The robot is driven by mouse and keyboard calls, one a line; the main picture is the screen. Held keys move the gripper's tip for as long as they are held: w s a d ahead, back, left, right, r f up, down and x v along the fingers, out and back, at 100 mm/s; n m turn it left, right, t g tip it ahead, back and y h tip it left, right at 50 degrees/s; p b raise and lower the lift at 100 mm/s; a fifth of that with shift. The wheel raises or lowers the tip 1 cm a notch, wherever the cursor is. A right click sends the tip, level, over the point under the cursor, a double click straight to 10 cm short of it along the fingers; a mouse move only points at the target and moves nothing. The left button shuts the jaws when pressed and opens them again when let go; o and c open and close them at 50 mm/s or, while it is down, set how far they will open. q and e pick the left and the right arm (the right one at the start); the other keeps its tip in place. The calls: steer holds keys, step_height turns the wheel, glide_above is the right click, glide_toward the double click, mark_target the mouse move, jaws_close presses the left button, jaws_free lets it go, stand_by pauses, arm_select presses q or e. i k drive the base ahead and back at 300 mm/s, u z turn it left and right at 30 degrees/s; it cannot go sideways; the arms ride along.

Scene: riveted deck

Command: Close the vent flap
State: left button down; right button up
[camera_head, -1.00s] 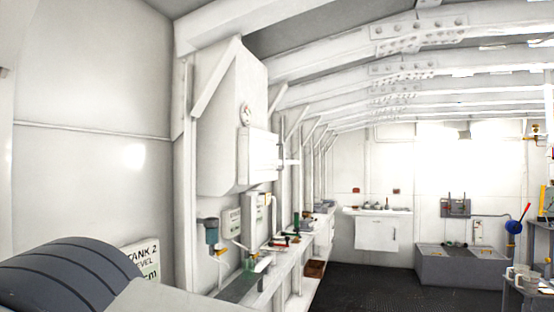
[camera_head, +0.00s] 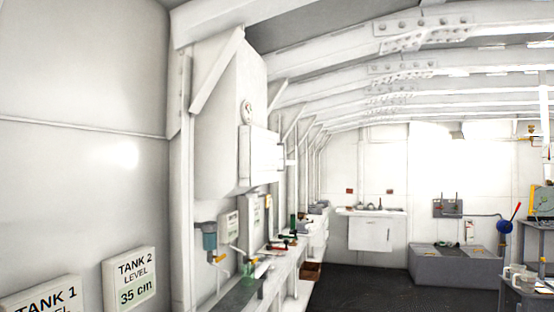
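A large white box or duct (camera_head: 222,125) is fixed high on the left wall. Neither of my grippers is in view.
A narrow bench (camera_head: 255,285) with small tools and valves runs along the left wall. "TANK 1" (camera_head: 42,300) and "TANK 2" (camera_head: 132,278) signs are at lower left. Dark floor (camera_head: 360,288) is open mid-room. A grey block (camera_head: 455,266) and shelf (camera_head: 530,290) stand right.

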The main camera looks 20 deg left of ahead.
mark_target(265, 144)
steer(key=i, duration=1.6)
